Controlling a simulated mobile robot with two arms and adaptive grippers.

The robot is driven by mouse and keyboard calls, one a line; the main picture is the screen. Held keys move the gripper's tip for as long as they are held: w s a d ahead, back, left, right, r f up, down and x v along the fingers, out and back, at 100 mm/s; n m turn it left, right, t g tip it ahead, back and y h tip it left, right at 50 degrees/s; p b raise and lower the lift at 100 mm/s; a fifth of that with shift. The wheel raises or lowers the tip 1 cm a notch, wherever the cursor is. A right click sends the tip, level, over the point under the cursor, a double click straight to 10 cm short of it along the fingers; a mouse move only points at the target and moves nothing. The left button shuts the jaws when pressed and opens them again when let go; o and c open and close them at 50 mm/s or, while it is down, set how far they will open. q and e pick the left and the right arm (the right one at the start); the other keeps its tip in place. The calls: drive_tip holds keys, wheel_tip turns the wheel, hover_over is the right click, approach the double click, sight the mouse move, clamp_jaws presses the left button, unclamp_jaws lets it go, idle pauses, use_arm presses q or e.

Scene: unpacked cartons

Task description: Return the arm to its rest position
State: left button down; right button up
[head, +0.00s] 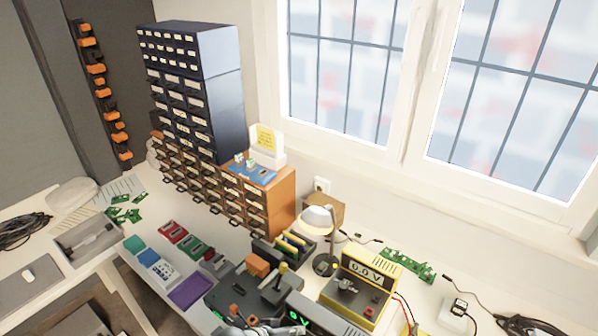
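Neither of my grippers can be made out in the head view, and no arm reaches over the workbench. A small grey metallic shape (256,331) is cut off by the bottom edge; I cannot tell what it is.
A white workbench (146,213) runs below the windows. The front middle is crowded.

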use_arm(q)
drive_tip(key=s+a+r+g+y, duration=0.1)
drive_tip(key=s+a+r+y, duration=0.4)
drive_tip(key=s+a, duration=0.55)
drive_tip(key=s+a+r+g+y, duration=0.1)
drive_tip(key=s+a+r+y, duration=0.1)
drive_tip(key=s+a+r, duration=0.7)
drive_tip(key=s+f+g+b, duration=0.15)
drive_tip(key=f+b, duration=0.25)
drive_tip(key=f, duration=1.4)
drive_tip(key=s+f+b, duration=0.3)
drive_tip(key=f+b, duration=0.1)
drive_tip(key=f, duration=1.5)
drive_tip(key=s+a+f+b, duration=0.1)
drive_tip(key=s+f+b, duration=0.2)
drive_tip(key=s+f, duration=0.5)
drive_tip(key=s+a+f+b, duration=0.2)
drive_tip(key=s+f, duration=0.6)
drive_tip(key=f, duration=0.5)
drive_tip(key=shift+a+f+m+g+b, duration=0.2)
drive_tip(key=shift+f+m+g+b, duration=0.1)
drive_tip(key=shift+f+g+b, duration=0.15)
